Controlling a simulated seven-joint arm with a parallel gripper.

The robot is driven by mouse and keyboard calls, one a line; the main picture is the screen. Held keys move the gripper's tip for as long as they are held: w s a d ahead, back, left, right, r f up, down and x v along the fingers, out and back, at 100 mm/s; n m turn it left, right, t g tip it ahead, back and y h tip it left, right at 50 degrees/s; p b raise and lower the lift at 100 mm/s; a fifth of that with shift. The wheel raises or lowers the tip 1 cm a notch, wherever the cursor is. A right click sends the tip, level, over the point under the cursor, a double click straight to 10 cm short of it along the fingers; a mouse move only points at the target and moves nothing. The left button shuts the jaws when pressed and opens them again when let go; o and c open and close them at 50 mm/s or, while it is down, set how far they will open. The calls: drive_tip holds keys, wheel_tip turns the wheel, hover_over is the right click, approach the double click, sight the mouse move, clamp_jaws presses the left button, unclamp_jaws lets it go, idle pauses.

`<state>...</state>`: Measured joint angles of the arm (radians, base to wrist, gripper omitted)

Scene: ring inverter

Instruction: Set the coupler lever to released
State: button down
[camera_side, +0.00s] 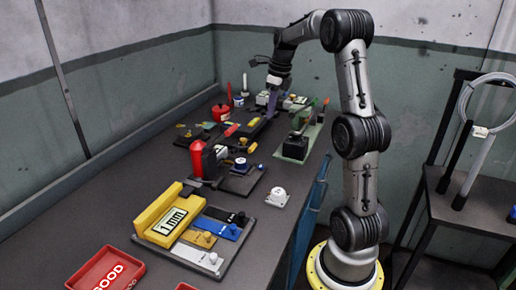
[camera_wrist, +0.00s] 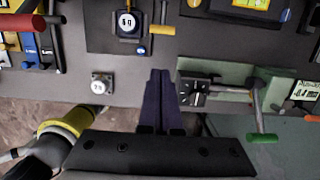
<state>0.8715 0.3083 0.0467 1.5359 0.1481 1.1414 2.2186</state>
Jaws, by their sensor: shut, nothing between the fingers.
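A lever with a green handle (camera_wrist: 262,137) stands on a green base plate (camera_wrist: 232,97) at the right of the wrist view. A black block with a dial-like face (camera_wrist: 195,91) sits on the same plate. In the side view the plate (camera_side: 312,143) lies at the bench's right edge, with the black block (camera_side: 295,148) on it. No label readable here says which lever is the coupler lever. My gripper (camera_wrist: 160,72) is shut and empty, left of the black block in the wrist view and apart from the green handle. In the side view my gripper (camera_side: 272,98) is over the bench's far end.
A yellow-handled lever (camera_wrist: 175,30) and a red-handled one (camera_wrist: 30,22) stand on other panels. A small white block (camera_wrist: 102,84) lies on the bench. A yellow gauge (camera_side: 170,215) and red tray (camera_side: 105,270) are nearer the side camera.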

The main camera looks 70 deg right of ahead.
hover_over(265, 165)
drive_tip(key=s, duration=0.2)
wheel_tip(265, 165, down, 8)
drive_tip(key=shift+w+f, duration=0.15)
drive_tip(key=shift+w, duration=0.05)
drive_tip(key=f, duration=0.3)
drive_tip(key=w+f, duration=0.1)
drive_tip(key=f, duration=0.6)
drive_tip(key=shift+w+f, duration=0.15)
drive_tip(key=shift+w, duration=0.25)
drive_tip(key=shift+w+r, duration=0.45)
drive_tip(key=shift+r, duration=0.2)
drive_tip(key=shift+w+r, duration=0.45)
drive_tip(key=shift+r, duration=0.15)
drive_tip(key=shift+w+r, duration=0.4)
drive_tip(key=shift+r, duration=0.1)
